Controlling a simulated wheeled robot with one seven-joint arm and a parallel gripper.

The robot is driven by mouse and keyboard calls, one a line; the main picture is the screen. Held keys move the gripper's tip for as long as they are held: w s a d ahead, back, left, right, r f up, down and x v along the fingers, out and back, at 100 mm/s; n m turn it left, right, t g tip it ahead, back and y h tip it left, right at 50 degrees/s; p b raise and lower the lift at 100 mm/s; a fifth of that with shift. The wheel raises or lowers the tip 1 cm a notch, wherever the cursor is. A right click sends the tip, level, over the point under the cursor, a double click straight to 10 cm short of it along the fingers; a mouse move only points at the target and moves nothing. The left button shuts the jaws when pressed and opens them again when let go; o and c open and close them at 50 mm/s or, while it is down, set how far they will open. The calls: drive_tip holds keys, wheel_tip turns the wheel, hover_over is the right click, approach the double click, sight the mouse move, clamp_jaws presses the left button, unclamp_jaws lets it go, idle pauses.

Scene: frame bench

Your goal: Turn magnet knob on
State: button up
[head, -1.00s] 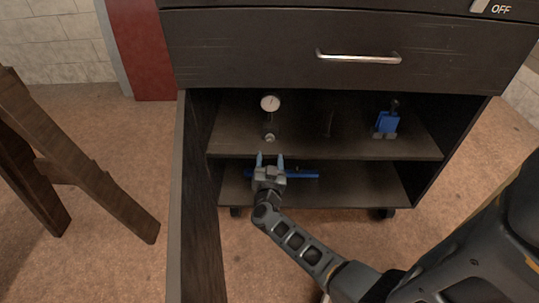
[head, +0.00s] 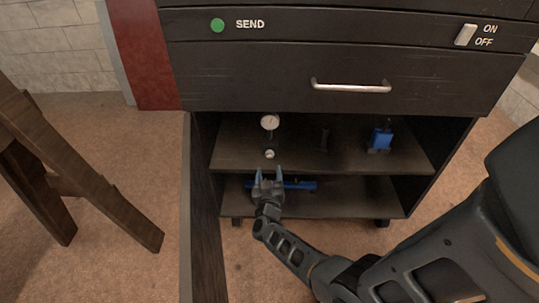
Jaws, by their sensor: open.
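A dial gauge (head: 270,122) with a white face stands upright at the left of the upper shelf. Below its face, on a dark base, is a small pale round knob (head: 269,154); I cannot tell whether this is the magnet knob or how it is turned. My gripper (head: 269,173) is open and empty, its two fingers pointing up and into the cabinet. In the picture its fingertips lie just below the round knob, apart from it. A blue block (head: 381,138) with a dark top stands at the right of the same shelf.
A long blue tool (head: 302,185) lies on the lower shelf (head: 350,198), partly behind my gripper. The cabinet door (head: 204,230) stands open at left. Above are a drawer handle (head: 350,87), a green SEND button (head: 217,25) and an ON/OFF switch (head: 466,35). A wooden stand (head: 75,170) is at left.

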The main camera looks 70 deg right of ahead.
sight(270, 155)
drive_tip(key=b+x, duration=0.1)
drive_tip(key=x, duration=0.1)
drive_tip(key=b+x, duration=0.3)
drive_tip(key=x, duration=0.1)
drive_tip(key=shift+w+d+f, duration=0.1)
drive_tip(key=shift+d+f, duration=0.15)
drive_tip(key=shift+w+d+r+b, duration=0.25)
drive_tip(key=shift+d+b, duration=0.2)
drive_tip(key=shift+d, duration=0.15)
drive_tip(key=shift+c, duration=0.2)
drive_tip(key=c, duration=1)
drive_tip(key=shift+m, duration=2.2)
drive_tip(key=o, duration=1)
drive_tip(key=shift+o, duration=0.2)
